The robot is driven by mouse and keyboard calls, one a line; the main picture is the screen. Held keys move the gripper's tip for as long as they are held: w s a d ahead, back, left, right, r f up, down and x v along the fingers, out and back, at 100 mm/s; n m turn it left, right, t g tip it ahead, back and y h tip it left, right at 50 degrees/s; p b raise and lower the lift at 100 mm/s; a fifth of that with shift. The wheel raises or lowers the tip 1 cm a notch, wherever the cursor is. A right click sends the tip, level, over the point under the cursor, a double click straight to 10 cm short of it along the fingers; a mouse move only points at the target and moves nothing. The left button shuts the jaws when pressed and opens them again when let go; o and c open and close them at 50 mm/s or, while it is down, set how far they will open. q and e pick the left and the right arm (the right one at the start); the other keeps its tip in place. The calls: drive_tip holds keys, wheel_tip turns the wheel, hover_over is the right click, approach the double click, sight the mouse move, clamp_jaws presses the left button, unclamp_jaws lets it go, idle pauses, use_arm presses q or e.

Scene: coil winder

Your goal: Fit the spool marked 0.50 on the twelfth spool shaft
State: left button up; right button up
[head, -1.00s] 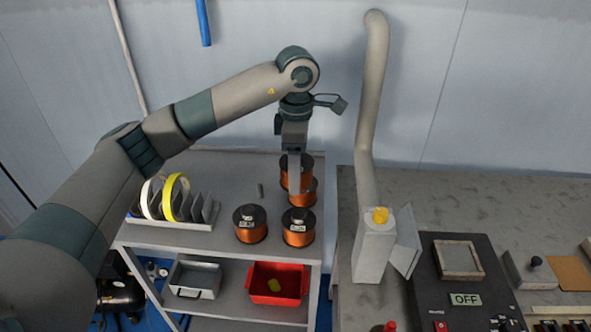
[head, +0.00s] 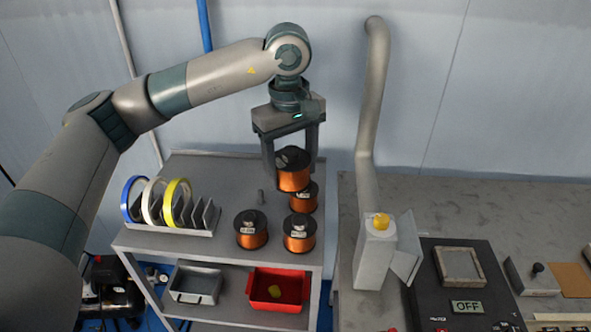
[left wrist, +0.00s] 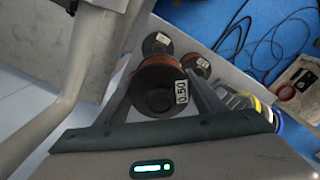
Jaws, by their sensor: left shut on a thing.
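The spool marked 0.50 (left wrist: 157,88) is a copper-wound spool with black flanges; its label reads 0.50 in the left wrist view. My left gripper (head: 292,165) is shut on this spool, which also shows in the head view (head: 292,178). The gripper holds it upright above the cart's top, just over and behind another copper spool (head: 304,200). Two more copper spools stand in front on the cart, one at left (head: 251,232) and one at right (head: 299,236). I cannot make out the twelfth spool shaft. My right gripper is not in view.
A thick grey duct (head: 370,110) rises at right, beside the bench.

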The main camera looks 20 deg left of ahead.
use_arm(q)
drive_tip(key=s+r+m, duration=0.1)
drive_tip(key=m, duration=0.1)
drive_tip(key=s+r+m, duration=0.1)
drive_tip(key=s+m, duration=0.1)
drive_tip(key=s+r+m, duration=0.1)
drive_tip(key=s+m, duration=0.1)
drive_tip(key=m, duration=0.1)
drive_tip(key=shift+a, duration=0.25)
drive_tip(key=shift+a, duration=0.1)
